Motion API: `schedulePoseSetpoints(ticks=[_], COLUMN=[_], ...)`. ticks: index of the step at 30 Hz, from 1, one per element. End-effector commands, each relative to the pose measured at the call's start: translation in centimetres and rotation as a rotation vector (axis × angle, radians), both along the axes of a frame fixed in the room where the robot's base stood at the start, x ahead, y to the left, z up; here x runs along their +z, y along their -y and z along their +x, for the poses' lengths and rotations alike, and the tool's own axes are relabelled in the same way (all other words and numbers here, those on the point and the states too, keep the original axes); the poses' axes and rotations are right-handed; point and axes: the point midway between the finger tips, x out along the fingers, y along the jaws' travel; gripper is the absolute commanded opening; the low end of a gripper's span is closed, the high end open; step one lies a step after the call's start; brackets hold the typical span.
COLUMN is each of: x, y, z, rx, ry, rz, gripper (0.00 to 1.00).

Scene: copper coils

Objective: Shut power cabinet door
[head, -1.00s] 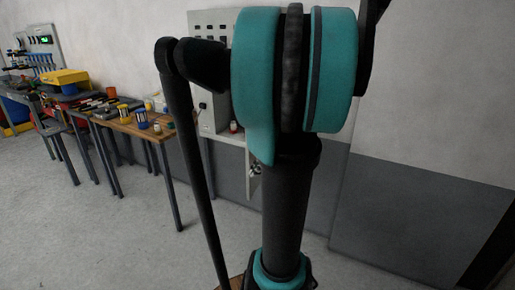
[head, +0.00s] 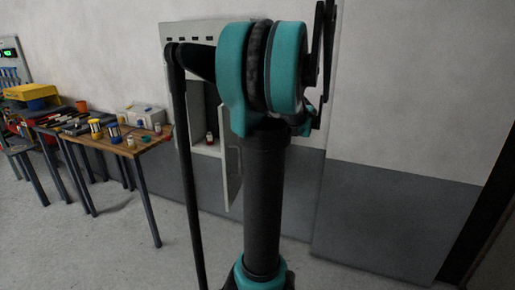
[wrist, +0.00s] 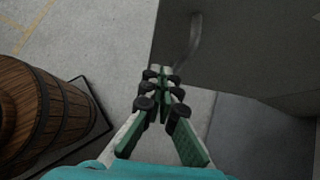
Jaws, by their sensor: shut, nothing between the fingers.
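The power cabinet (head: 197,40) is a pale grey box on the wall in the head view, partly hidden behind my arm. Its front is open, and its pale door (head: 231,178) stands swung outward at the lower right of the opening. In the wrist view, a grey panel (wrist: 245,45) that looks like the door fills the upper right, with a curved handle (wrist: 190,45) on it. My gripper (wrist: 160,72) is shut and empty, its fingertips just below and left of the handle. I cannot tell whether they touch the panel.
A wooden barrel (wrist: 35,105) stands on a dark base at the left of the wrist view. A wooden table (head: 140,146) with jars and small items stands left of the cabinet. A small red-topped jar (head: 209,139) sits inside the cabinet opening. Floor (head: 110,235) in front is clear.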

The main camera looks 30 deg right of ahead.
Motion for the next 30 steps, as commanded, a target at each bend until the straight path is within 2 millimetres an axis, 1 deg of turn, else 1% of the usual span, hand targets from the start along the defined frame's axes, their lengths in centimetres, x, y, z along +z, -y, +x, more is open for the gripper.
schedulePoseSetpoints(ticks=[1, 5, 9, 12, 16, 30], x=[-0.8, -2.5, -2.3, -2.3, -2.3, -2.3], y=[-0.7, -2.0, -3.6, -4.2, -4.7, -5.0], z=[0.5, 1.6, 3.0, 3.6, 4.1, 4.3], rx=[0.004, 0.004, 0.004, 0.002, 0.002, -0.004], ry=[0.001, 0.001, 0.001, 0.001, 0.001, 0.001], rz=[0.000, 0.000, 0.000, 0.000, 0.000, -0.001], gripper=[0.00, 0.00, 0.00, 0.00, 0.00, 0.00])
